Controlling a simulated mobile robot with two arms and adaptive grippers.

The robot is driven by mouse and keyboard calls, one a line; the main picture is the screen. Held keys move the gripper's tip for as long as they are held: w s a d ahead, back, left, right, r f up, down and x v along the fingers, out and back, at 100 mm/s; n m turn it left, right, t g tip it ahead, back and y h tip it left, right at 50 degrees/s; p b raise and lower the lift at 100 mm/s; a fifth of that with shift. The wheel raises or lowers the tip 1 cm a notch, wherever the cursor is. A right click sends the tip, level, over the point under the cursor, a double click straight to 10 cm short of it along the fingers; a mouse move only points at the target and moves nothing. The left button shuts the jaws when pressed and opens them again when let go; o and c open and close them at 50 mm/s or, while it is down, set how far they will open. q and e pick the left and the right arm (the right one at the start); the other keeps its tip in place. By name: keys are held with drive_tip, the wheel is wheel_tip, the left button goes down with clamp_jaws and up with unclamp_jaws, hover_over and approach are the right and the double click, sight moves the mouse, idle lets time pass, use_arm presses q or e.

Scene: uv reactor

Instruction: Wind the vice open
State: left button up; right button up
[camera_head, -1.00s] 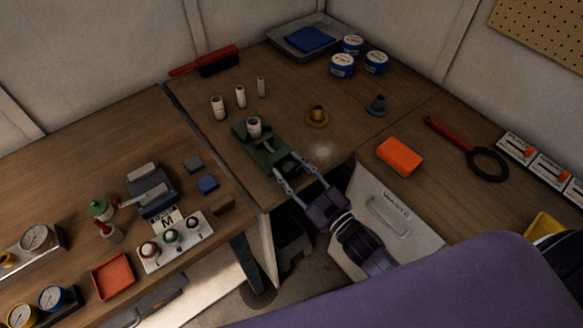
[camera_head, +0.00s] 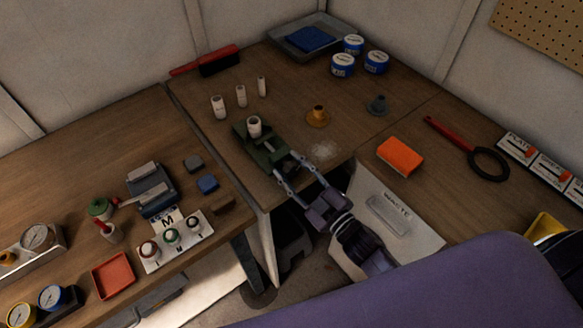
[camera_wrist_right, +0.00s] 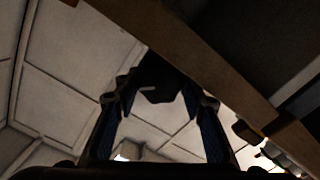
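The green vice (camera_head: 270,154) stands on the brown bench near its front edge, with a white cylinder (camera_head: 254,127) upright at its far end. My right gripper (camera_head: 292,168) is at the vice's near end, its two fingers spread to either side of that end. In the right wrist view a dark part (camera_wrist_right: 160,80) lies between the fingertips; I cannot tell whether both fingers press on it. The wrist view looks up from below the bench edge, so the vice's jaws are hidden there. My left gripper is not in view.
Several white cylinders (camera_head: 241,96) stand behind the vice. A brass-coloured part (camera_head: 318,116) and a grey part (camera_head: 377,104) stand to its right. An orange block (camera_head: 400,156) lies farther right.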

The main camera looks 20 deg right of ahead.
drive_tip(key=o, duration=0.4)
drive_tip(key=shift+c, duration=0.2)
drive_tip(key=shift+f, duration=0.1)
drive_tip(key=shift+s+m, duration=0.1)
drive_tip(key=shift+m, duration=0.2)
